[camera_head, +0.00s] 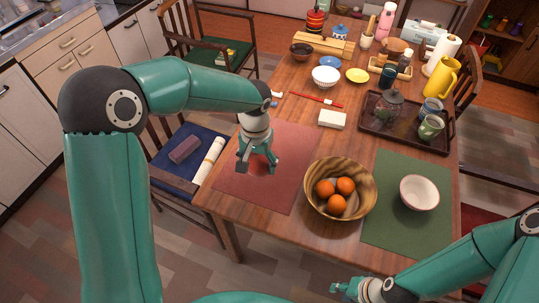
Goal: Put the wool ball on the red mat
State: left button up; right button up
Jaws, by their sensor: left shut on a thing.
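The red mat (290,150) lies on the near left part of the wooden table. My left gripper (257,168) points down over the mat's left half. It is shut on a small reddish round thing, which I take for the wool ball (258,169). The fingers cover much of the ball, and its colour blends with the mat. I cannot tell whether it touches the mat. My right gripper (345,290) is low in the picture, off the table's near edge. Its fingers are too small to read.
A wooden bowl with oranges (313,202) stands right of the red mat. A green mat (385,228) bears a white bowl (419,192). A white block (332,119) and red chopsticks (316,100) lie behind the red mat. A dark tray (375,127) is further right.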

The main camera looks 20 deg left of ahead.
pick_arm(q)
jog(key=w+d+r+b, duration=0.3)
jog(key=w+r+b, duration=0.3)
jog(key=w+r, duration=0.2)
jog(key=shift+s+d+f+b, duration=0.1)
jog(key=shift+f+b, duration=0.55)
jog(key=shift+f, duration=4.2)
jog(key=shift+d+f+b, duration=0.1)
jog(key=shift+f+b, duration=0.5)
jog(key=shift+f, duration=4.25)
